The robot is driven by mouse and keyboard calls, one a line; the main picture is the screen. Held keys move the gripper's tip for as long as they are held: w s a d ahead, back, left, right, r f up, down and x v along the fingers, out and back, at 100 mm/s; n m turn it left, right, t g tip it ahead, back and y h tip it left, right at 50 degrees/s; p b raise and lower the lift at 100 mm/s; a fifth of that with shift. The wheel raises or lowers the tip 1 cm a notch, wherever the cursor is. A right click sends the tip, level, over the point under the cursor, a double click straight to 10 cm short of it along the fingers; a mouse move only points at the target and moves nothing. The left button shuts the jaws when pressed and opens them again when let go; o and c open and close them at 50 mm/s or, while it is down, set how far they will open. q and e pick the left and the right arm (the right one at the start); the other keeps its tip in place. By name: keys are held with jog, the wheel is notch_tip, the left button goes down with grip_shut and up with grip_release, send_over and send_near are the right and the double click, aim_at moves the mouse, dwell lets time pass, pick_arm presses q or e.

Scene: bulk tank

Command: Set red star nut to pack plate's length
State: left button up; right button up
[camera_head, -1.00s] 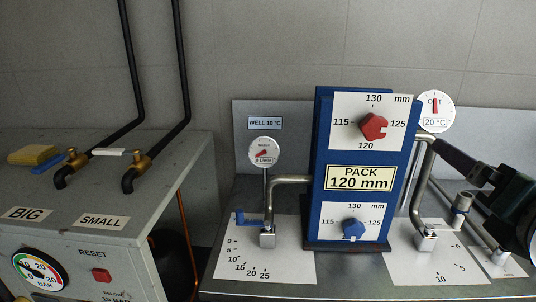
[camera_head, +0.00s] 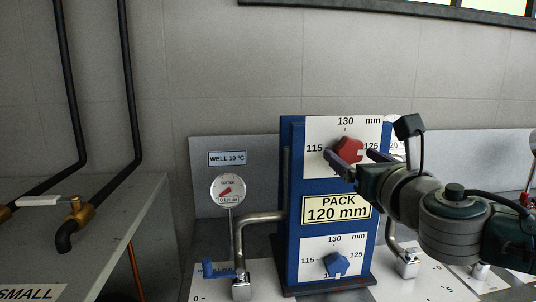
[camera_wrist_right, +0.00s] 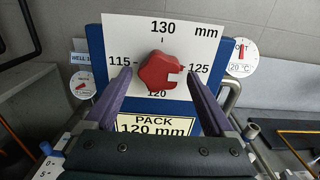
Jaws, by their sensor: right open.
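The red star nut (camera_head: 348,151) sits on the upper white dial of the blue stand, marked 115, 120, 125 and 130 mm. My right gripper (camera_head: 352,156) is open in front of the upper dial. In the wrist view its purple fingers (camera_wrist_right: 157,88) stand apart, left and right of the nut and a little below it, apparently not touching it. My left gripper is out of view.
A blue nut (camera_head: 337,264) sits on a lower dial of the same stand. A bent metal pipe (camera_head: 240,240) and a round meter (camera_head: 228,190) stand to the left. A grey cabinet (camera_head: 110,190) with black pipes is at the far left.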

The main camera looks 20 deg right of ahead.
jog(key=shift+w, duration=0.2)
jog(key=shift+c, duration=0.2)
jog(key=shift+c, duration=0.7)
jog(key=c, duration=1.2)
jog(key=shift+m, duration=0.4)
